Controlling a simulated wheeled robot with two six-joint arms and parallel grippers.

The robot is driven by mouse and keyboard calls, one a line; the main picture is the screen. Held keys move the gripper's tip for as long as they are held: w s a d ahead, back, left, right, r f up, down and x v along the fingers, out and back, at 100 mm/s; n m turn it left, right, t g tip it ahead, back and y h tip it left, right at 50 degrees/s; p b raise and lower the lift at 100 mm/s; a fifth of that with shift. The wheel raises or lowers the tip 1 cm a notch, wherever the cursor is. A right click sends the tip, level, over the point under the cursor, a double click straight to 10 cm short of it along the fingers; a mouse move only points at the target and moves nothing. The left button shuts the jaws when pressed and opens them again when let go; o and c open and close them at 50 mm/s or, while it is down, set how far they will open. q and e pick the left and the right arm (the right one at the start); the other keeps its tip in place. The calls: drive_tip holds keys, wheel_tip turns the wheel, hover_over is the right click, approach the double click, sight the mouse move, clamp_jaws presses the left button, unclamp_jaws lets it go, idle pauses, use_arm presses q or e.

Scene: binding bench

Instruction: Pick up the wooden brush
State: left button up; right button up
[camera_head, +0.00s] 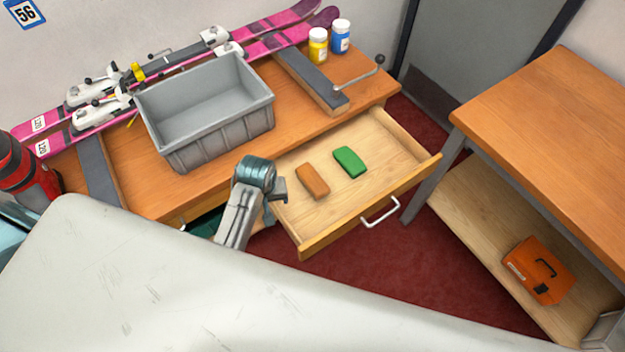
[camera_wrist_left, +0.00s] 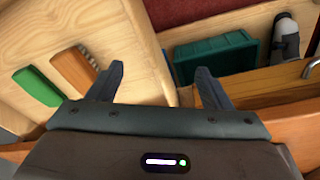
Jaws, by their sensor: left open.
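A brown block that looks like the wooden brush (camera_head: 312,181) lies in the open drawer, left of a green block (camera_head: 349,162). In the left wrist view the brown block (camera_wrist_left: 73,71) is at the left, partly hidden behind a finger, with the green block (camera_wrist_left: 38,86) beside it. My left gripper (camera_head: 279,191) is at the drawer's left side, left of the brown block and apart from it. Its jaws (camera_wrist_left: 158,86) are open with nothing between them. My right gripper is in neither view.
The drawer (camera_head: 340,222) is pulled out from the wooden bench (camera_head: 150,206). A grey bin (camera_head: 222,140), pink skis (camera_head: 285,37) and two jars stand on the bench. A green container (camera_wrist_left: 214,58) shows beside the drawer. A second table (camera_head: 550,125) is at right.

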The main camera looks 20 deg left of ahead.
sight(313, 178)
use_arm(q)
drive_tip(key=w+d+n, duration=0.1)
drive_tip(key=w+d, duration=0.1)
drive_tip(key=w, duration=0.3)
drive_tip(key=w+d+r+n+g, duration=0.1)
drive_tip(key=w+d+n, duration=0.1)
drive_tip(key=w+d, duration=0.1)
drive_tip(key=w+d+n, duration=0.1)
drive_tip(key=w+d, duration=0.1)
drive_tip(key=w, duration=0.4)
drive_tip(key=shift+w+d+r+n+g+h, duration=0.3)
drive_tip(key=shift+w+d+r, duration=0.05)
drive_tip(key=shift+r, duration=0.05)
drive_tip(key=shift+w+d+f+p, duration=0.1)
drive_tip(key=shift+d+f+p, duration=0.05)
drive_tip(key=shift+p, duration=0.15)
wheel_tip(313, 178, down, 5)
drive_tip(key=shift+p, duration=0.45)
drive_tip(key=shift+f+p, duration=0.4)
drive_tip(key=shift+f, duration=0.25)
drive_tip(key=shift+f+p, duration=0.35)
drive_tip(key=shift+f, duration=1.6)
drive_tip(key=c, duration=1.1)
drive_tip(key=shift+r, duration=0.1)
wheel_tip(313, 178, up, 10)
drive_tip(key=shift+f+b, duration=0.1)
drive_tip(key=shift+b, duration=0.75)
